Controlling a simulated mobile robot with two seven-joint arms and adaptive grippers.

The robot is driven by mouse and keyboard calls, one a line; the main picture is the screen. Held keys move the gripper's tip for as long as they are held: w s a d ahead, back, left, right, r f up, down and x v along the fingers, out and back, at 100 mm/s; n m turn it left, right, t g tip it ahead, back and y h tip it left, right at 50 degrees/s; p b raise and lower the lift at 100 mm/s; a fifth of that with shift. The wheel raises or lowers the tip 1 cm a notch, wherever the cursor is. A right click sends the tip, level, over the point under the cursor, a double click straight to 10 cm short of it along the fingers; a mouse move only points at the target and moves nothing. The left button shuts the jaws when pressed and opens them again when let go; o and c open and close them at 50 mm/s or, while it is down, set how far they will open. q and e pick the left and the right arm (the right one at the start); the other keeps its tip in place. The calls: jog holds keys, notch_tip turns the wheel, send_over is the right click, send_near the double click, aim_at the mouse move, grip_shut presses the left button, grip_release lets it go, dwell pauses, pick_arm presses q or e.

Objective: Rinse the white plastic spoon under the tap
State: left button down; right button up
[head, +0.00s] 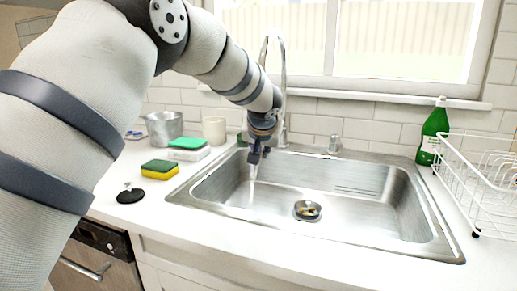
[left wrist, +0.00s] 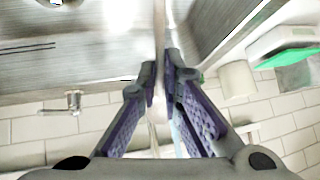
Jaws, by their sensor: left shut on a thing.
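My left gripper (head: 258,153) is over the left part of the steel sink (head: 345,172), near the tap (head: 283,85). It is shut on a thin pale thing, which I take to be the white plastic spoon (left wrist: 159,38). In the left wrist view, the fingertips of my left gripper (left wrist: 161,72) close around it. In the head view a pale streak runs down below the fingers into the basin; I cannot tell how much of it is spoon and how much water. The tap's spout end is hidden behind my arm. My right gripper is not in view.
A green-and-yellow sponge (head: 160,169), a black stopper (head: 130,195), a metal pot (head: 164,129) and a white cup (head: 214,130) stand left of the sink. A green bottle (head: 433,132) and a white dish rack (head: 480,185) are at the right. The drain (head: 307,210) is in the basin.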

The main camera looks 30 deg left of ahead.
aim_at(256, 173)
pick_arm(q)
jog(key=shift+a, duration=0.1)
